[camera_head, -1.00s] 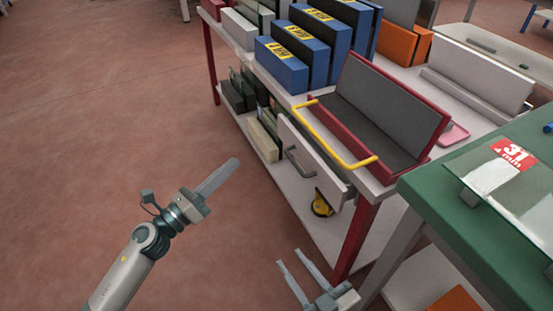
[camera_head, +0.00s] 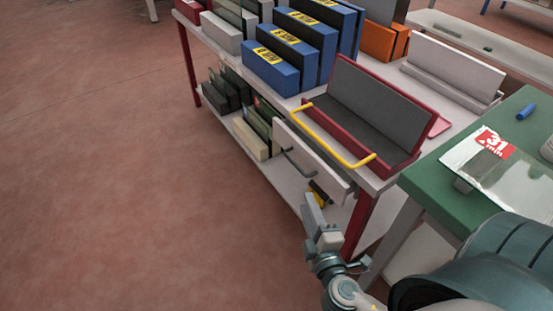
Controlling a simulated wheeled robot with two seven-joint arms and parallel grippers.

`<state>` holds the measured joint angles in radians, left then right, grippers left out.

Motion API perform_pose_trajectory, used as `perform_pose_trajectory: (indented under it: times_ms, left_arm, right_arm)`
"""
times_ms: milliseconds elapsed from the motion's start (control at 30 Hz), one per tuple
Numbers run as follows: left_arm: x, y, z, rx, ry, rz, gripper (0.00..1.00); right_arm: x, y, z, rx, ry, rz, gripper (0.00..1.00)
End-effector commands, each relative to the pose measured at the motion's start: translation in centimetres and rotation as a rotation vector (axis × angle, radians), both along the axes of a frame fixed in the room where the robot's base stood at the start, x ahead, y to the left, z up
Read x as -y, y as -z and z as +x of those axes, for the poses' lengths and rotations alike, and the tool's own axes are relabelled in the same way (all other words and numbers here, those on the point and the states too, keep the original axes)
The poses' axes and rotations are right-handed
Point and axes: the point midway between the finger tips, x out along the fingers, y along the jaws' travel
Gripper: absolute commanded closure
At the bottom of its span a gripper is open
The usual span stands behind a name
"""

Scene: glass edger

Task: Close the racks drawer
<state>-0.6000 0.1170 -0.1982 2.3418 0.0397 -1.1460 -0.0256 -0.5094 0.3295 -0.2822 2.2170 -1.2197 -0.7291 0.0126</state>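The racks drawer (camera_head: 312,157) has a white front panel with a grey bar handle (camera_head: 298,165). It is under the top of the red-legged rack table, and its front stands a little out from the table edge. The drawer's inside is hidden. My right gripper (camera_head: 313,210) is just below and in front of the panel's lower right end, apart from the handle as far as I can see. Its fingers show nearly edge-on, so I cannot tell whether they are apart. My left gripper is out of view.
A red-framed tray with a yellow bar (camera_head: 335,135) sits above the drawer. A green table (camera_head: 450,195) stands close on the right. The floor (camera_head: 130,180) at left is clear.

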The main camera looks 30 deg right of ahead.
Motion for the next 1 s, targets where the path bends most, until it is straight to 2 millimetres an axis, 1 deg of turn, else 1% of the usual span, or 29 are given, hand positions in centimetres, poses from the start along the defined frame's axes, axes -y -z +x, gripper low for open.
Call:
perform_pose_trajectory:
  times_ms: [33,133,467,633,833,1000]
  left_arm:
    - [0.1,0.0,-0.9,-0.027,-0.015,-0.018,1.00]
    - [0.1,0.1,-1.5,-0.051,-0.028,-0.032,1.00]
    - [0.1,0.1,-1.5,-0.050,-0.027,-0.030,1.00]
    - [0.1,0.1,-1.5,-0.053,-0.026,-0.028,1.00]
    - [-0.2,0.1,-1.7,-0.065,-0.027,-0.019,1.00]
    - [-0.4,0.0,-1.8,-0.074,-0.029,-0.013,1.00]
  right_arm:
    - [0.3,-0.3,0.0,0.004,0.006,-0.016,0.72]
    - [0.5,-0.4,0.1,0.009,0.010,-0.029,0.72]
    - [0.5,-0.4,0.1,0.009,0.011,-0.028,0.72]
    - [0.6,-0.4,0.7,0.009,0.010,-0.028,0.72]
    - [1.2,-0.3,2.6,0.010,0.010,-0.028,0.72]
    - [2.0,-0.1,5.1,0.011,0.010,-0.029,0.72]
